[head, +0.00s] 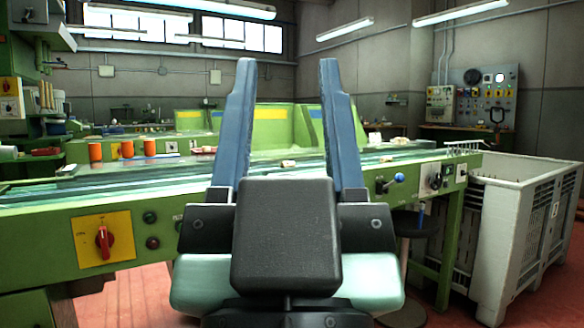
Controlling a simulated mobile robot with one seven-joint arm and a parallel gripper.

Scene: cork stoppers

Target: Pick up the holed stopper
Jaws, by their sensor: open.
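My gripper (287,65) fills the middle of the head view, its two blue fingers spread apart with nothing held between them. Behind the fingers, a small pale piece (288,164) lies on the green bench (140,215), seen through the gap between them. Another small pale piece (67,169) lies near the bench's left part, and a further one (400,140) sits towards the right. They are too small to tell whether any is a stopper with a hole. My gripper hides part of the bench.
Several orange cylinders (127,149) stand at the left on the bench, near a red item (45,151). A grey slatted crate (522,225) stands at the right. A dark round stool (413,224) is by the bench's right end. A red knob (104,241) is on the bench front.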

